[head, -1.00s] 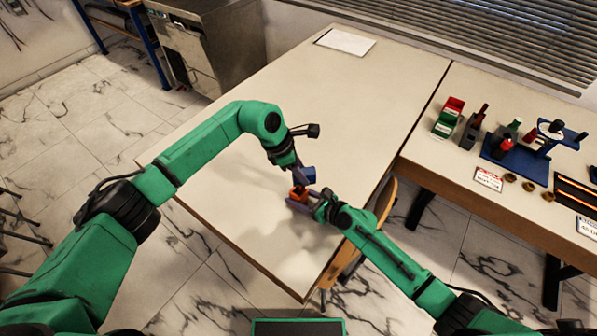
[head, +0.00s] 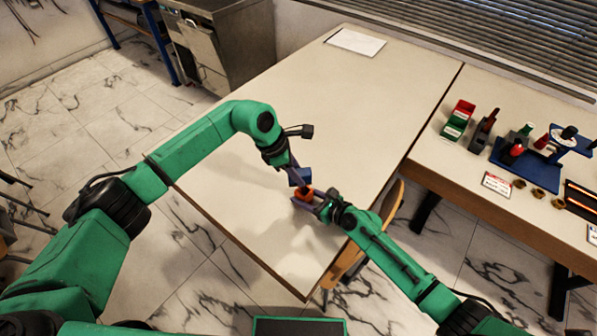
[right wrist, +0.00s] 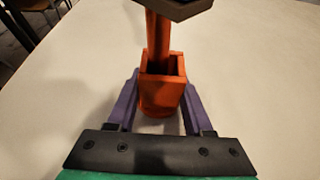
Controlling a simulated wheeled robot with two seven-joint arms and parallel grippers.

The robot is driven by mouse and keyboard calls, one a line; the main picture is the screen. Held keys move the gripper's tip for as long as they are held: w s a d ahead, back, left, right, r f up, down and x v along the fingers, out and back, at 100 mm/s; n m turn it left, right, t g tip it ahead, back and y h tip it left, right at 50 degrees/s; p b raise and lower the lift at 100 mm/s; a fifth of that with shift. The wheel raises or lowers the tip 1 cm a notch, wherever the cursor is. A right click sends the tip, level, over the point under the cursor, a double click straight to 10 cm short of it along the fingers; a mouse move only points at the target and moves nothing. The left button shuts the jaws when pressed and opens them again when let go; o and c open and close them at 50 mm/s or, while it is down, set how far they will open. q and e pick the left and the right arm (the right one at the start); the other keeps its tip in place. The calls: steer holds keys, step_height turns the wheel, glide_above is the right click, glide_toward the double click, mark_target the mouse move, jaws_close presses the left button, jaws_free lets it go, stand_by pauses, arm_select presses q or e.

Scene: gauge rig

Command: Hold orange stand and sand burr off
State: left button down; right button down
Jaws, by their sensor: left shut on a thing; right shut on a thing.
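The orange stand (head: 304,195) is upright low over or on the near part of the pale table. In the right wrist view the stand (right wrist: 160,92) shows an open box-like top with a tall orange post rising from it. My right gripper (head: 309,201) is shut on the stand, a purple finger on each side. My left gripper (head: 293,165) is shut on a blue block (head: 301,177), just above the stand. A dark flat underside (right wrist: 176,8), likely that block, is over the post in the right wrist view. I cannot make out a burr or whether the block touches.
The pale table (head: 340,95) is mostly clear, with a white sheet (head: 355,42) at its far end. A side bench (head: 460,160) at right holds a red-and-green bin (head: 458,120), a blue fixture (head: 525,165) and small rings. A wooden chair (head: 375,235) stands by the table's right edge.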

arm_select(q)
steer(key=shift+d+f, duration=0.2)
steer(key=shift+d, duration=0.45)
steer(key=shift+d+f, duration=0.15)
steer(key=shift+d, duration=0.5)
steer(key=shift+s+a, duration=0.15)
steer(key=shift+a, duration=1.4)
steer(key=shift+d, duration=0.75)
